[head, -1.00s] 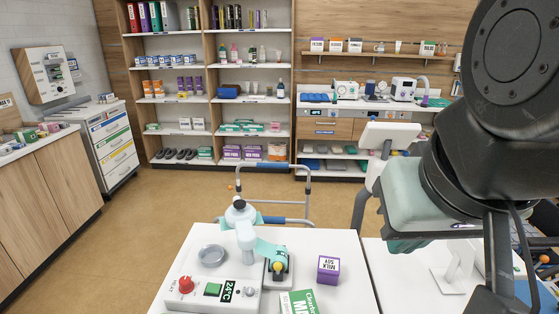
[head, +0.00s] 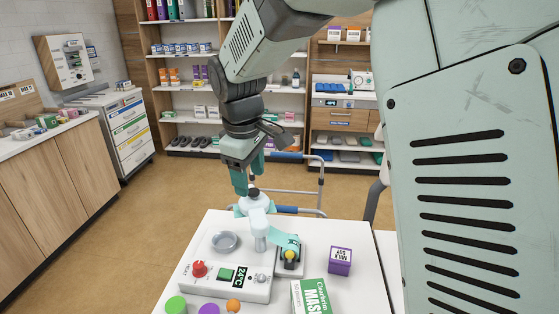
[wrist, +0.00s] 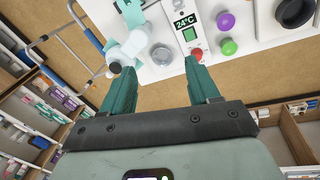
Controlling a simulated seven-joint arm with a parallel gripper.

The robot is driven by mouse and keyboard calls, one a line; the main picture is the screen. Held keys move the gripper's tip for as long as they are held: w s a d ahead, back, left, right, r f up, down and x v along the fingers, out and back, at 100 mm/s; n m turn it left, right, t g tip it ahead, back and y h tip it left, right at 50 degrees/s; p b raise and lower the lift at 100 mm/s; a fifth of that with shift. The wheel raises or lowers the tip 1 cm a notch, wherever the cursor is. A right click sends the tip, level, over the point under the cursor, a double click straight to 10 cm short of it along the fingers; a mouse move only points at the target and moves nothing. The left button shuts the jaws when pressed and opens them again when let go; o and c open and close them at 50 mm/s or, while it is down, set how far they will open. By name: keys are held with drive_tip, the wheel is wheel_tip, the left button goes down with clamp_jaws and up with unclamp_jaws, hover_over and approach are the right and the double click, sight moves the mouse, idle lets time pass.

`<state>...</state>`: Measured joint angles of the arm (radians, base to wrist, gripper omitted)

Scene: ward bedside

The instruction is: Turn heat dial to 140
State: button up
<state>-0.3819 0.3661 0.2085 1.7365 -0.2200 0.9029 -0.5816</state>
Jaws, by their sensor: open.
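The heat dial (head: 199,270) is a red knob at the left end of a white device (head: 215,285) on the white table. Beside it are a green button (head: 225,274) and a display (head: 241,278) reading 24°C. In the wrist view the red dial (wrist: 197,54) shows close to the tip of the right finger, and the display (wrist: 185,20) is above it. My gripper (head: 248,180) is open and empty, raised behind the device and pointing down. In the wrist view my gripper (wrist: 158,72) has its fingers wide apart. The dial's scale is too small to read.
A robot-arm-like white and teal fixture (head: 260,225) rises from the device, close below my gripper. A purple milk box (head: 340,260), a green and white box (head: 312,296) and green, purple and orange round items stand around. A walker (head: 310,185) is behind the table.

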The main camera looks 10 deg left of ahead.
drive_tip(key=w+a+f+n+g, duration=0.1)
drive_tip(key=a+f+n, duration=0.2)
drive_tip(key=a+f, duration=0.5)
drive_tip(key=n+g, duration=0.1)
drive_tip(key=n, duration=0.2)
hover_over(200, 264)
wheel_tip(200, 264, down, 12)
wheel_tip(200, 264, down, 10)
drive_tip(key=shift+r, duration=0.2)
drive_tip(key=shift+c, duration=0.3)
drive_tip(key=c, duration=1)
